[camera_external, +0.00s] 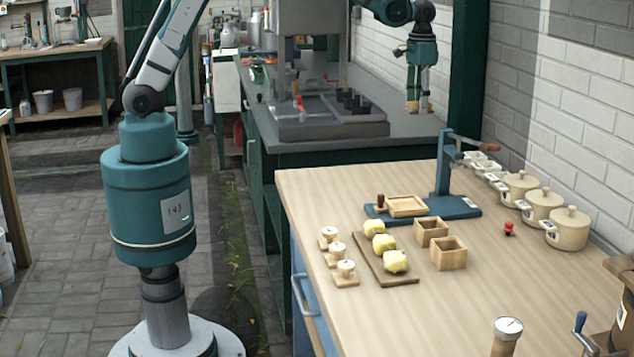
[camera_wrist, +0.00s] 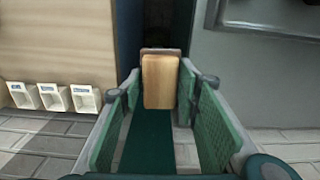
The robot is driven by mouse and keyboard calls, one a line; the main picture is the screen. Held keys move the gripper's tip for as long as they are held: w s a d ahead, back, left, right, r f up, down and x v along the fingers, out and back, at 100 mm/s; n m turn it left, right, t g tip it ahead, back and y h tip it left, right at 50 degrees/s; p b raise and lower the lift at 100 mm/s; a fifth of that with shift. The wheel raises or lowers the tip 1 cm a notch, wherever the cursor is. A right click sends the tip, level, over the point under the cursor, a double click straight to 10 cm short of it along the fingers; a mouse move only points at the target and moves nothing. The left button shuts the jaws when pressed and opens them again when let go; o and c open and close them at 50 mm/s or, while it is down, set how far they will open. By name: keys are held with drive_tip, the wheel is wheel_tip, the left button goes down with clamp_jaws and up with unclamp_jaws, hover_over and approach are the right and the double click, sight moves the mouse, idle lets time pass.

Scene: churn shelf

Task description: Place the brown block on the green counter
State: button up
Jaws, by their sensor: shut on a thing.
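In the wrist view a light brown wooden block (camera_wrist: 160,82) with a darker top edge sits between the far ends of the two green finger pads. My gripper (camera_wrist: 158,100) is shut on it. In the external view my gripper (camera_external: 419,104) points down, and a small bit of tan shows at its fingertips. It appears in the air over or near the right end of the green counter (camera_external: 415,130), which has a dark grey top and green sides. The gap beneath the block is hard to judge.
A wooden table (camera_external: 480,310) in front holds a blue press (camera_external: 455,207), small open boxes (camera_external: 450,254), yellow lumps on a board (camera_external: 398,281) and lidded pots (camera_external: 568,230). A machine with a grey base (camera_external: 335,128) takes up the counter's middle. A dark green post (camera_external: 462,80) stands right of my gripper.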

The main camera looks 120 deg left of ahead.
drive_tip(key=s+a+n+p, duration=0.1)
drive_tip(key=s+a+p, duration=0.1)
drive_tip(key=s+a, duration=0.45)
drive_tip(key=m+p, duration=0.1)
drive_tip(key=p, duration=0.7)
hover_over(420, 128)
drive_tip(key=shift+b, duration=0.3)
drive_tip(key=shift+f, duration=0.1)
drive_tip(key=shift+f, duration=3.1)
drive_tip(key=shift+f, duration=1.85)
drive_tip(key=shift+f, duration=0.15)
